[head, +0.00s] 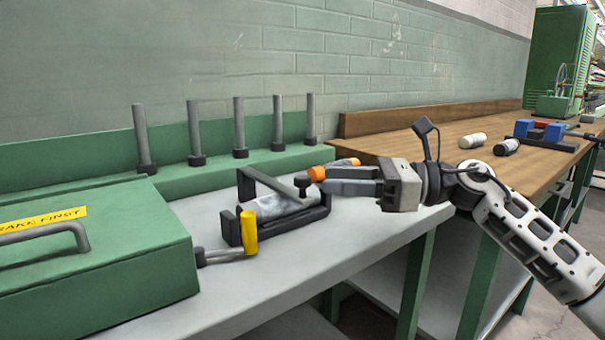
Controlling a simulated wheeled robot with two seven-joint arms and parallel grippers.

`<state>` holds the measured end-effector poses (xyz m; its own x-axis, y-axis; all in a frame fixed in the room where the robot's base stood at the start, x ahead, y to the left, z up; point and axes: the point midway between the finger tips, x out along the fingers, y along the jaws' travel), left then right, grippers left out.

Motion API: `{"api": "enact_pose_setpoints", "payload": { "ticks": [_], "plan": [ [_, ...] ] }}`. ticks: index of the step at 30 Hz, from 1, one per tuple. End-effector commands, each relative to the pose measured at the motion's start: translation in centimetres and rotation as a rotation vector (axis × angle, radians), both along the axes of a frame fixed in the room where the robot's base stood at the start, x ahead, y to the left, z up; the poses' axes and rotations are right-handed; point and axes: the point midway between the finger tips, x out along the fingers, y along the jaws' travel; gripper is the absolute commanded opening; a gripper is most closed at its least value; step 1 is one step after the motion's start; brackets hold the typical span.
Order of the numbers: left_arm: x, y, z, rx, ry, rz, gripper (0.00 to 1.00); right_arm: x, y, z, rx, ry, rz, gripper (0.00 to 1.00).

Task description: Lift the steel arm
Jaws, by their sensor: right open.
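A dark steel arm (270,183) slants over a grey cylinder (280,206) in a black cradle (290,226) on the pale bench. A dark knob (302,181) shows near the arm's right end. My right gripper (324,182) reaches in from the right, its fingers pointing left toward the knob. It is open, with its fingertips just right of the knob; I cannot tell whether they touch it. An orange-ended roller (344,162) lies behind the fingers, partly hidden by them. My left gripper is not in view.
A yellow-handled lever (248,232) stands in front of the cradle, beside a green box (95,250) with a handle. Several upright grey pegs (239,123) line the green back ledge.

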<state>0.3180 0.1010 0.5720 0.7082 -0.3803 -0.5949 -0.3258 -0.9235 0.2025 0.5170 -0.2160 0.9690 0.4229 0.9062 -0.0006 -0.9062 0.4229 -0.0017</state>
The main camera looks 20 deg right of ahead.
Motion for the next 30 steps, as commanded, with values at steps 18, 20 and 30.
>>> {"api": "enact_pose_setpoints", "payload": {
  "ticks": [18,20,30],
  "plan": [
    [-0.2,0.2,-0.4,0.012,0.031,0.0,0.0,2.7,5.6,0.0,0.002,0.001,-0.001,0.45],
    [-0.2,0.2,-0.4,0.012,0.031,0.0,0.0,2.7,5.6,0.0,0.002,0.001,-0.001,0.45],
    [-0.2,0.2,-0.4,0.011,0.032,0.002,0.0,2.6,5.6,0.0,0.001,0.002,-0.001,0.0]
  ]
}}
